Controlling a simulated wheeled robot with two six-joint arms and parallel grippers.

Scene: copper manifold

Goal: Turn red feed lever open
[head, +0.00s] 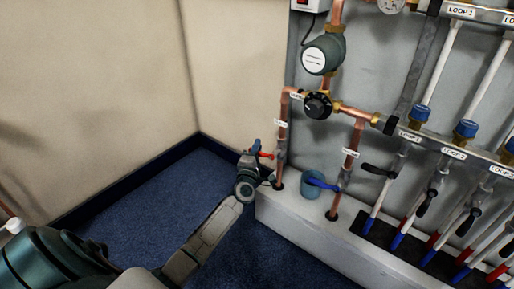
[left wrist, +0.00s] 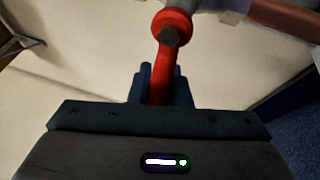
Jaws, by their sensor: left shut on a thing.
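The red feed lever (head: 265,155) sits on the copper feed pipe at the lower left of the manifold. In the left wrist view the red lever (left wrist: 167,58) runs from its round hub and bolt at the top down between my fingers. My left gripper (head: 254,155) is at the lever, and in the left wrist view its dark fingers (left wrist: 155,88) are shut on the lever's handle. The far end of the handle is hidden by the gripper. My right gripper is not in view.
A blue-handled valve (head: 322,184) is on the copper pipe to the right, beside a blue-grey bucket (head: 311,186) on the white ledge (head: 300,222). Black loop levers (head: 378,171) stand farther right. Blue carpet (head: 150,205) is open at the left.

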